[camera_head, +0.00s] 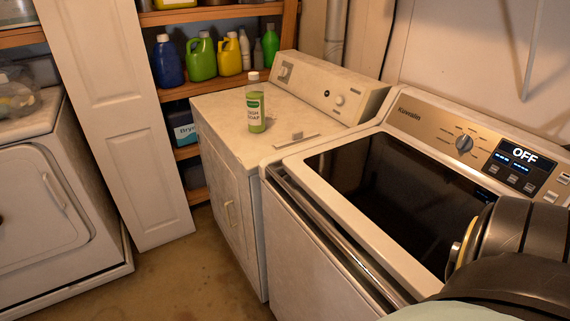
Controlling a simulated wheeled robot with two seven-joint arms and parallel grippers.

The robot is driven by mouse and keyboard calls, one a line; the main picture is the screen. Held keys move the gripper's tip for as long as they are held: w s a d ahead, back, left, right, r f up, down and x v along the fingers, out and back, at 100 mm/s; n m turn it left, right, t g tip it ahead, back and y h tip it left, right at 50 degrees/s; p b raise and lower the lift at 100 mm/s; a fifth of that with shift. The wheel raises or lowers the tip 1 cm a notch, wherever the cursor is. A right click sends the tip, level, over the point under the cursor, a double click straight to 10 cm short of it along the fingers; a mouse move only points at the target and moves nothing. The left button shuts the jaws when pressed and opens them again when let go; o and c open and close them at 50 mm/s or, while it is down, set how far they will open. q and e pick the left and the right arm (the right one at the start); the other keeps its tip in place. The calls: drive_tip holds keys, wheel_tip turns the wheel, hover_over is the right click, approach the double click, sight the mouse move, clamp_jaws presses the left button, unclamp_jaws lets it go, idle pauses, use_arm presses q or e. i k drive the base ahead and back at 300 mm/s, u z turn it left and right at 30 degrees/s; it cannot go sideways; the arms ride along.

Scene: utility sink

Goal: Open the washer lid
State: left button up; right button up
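The washer (330,265) stands at the right, a white top-loader with a large dark glass lid (385,190) in a white frame. The lid looks flat and shut, with a metallic strip along its front edge. The washer's gold control panel (440,125) has a knob and a display reading OFF. A dark arm link of mine covers the washer's right front corner and part of the lid's right side. Neither gripper shows in the head view, so whether either touches the lid is hidden.
Left of the washer stands another white machine (205,110) with a green soap bottle (255,108) on top. Shelves behind hold colored jugs (201,58). A white folding door (115,110) and a front-loading machine (45,205) stand at left. The floor (185,275) between is clear.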

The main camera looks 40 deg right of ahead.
sight(407, 208)
drive_tip(key=i, duration=1.5)
drive_tip(key=z, duration=3.5)
